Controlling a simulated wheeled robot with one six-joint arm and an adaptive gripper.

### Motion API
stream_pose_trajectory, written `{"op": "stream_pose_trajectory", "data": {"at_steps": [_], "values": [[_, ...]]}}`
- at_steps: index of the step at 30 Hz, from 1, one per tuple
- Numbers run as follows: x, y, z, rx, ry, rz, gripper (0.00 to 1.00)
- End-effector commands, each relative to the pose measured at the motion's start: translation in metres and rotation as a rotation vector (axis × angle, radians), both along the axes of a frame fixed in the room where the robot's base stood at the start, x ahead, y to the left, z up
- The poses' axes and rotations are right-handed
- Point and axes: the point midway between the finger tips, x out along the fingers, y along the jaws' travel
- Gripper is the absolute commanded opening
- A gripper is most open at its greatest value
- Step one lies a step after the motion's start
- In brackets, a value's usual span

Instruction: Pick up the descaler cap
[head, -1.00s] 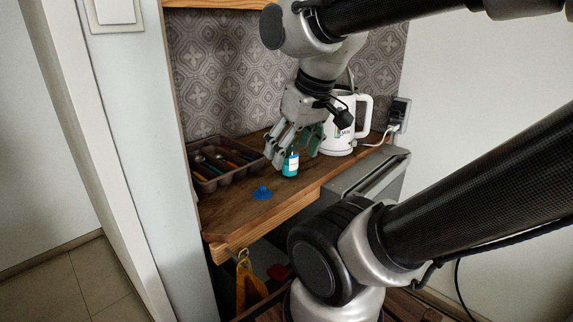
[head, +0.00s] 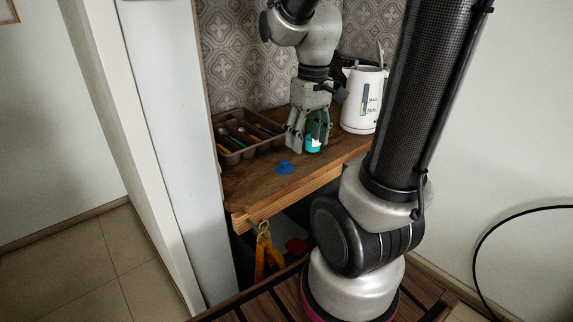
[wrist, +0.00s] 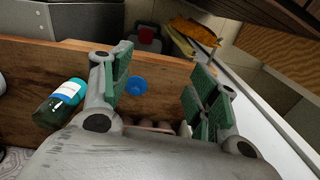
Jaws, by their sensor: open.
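The descaler cap, a small blue cap (head: 284,168), lies on the wooden shelf towards its front edge. In the wrist view the cap (wrist: 137,86) shows in the gap between my fingers, nearer the left one. My gripper (head: 308,146) points down, open and empty, above the shelf and further back than the cap. In the wrist view the bottle (wrist: 62,100) is outside the left finger.
A brown tray (head: 232,158) of utensils stands on the shelf's left side. A white kettle (head: 361,103) stands at the right. A yellow cloth (head: 267,254) and a red item (head: 296,245) are below the shelf (head: 262,192). The wood around the cap is clear.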

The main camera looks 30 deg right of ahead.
Motion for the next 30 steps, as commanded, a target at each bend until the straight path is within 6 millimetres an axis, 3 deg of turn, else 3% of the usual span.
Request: {"op": "stream_pose_trajectory", "data": {"at_steps": [7,9,12,18,23,30], "values": [[0.079,-0.022,-0.065,0.092,0.05,0.622,0.6],[0.097,-0.024,-0.07,0.098,0.013,0.834,0.6],[0.116,-0.024,-0.064,0.075,-0.056,1.099,0.6],[0.122,-0.024,-0.062,0.053,-0.103,1.409,0.6],[0.122,-0.023,-0.073,0.053,-0.106,1.464,0.6],[0.124,-0.021,-0.105,0.054,-0.103,1.461,0.6]]}}
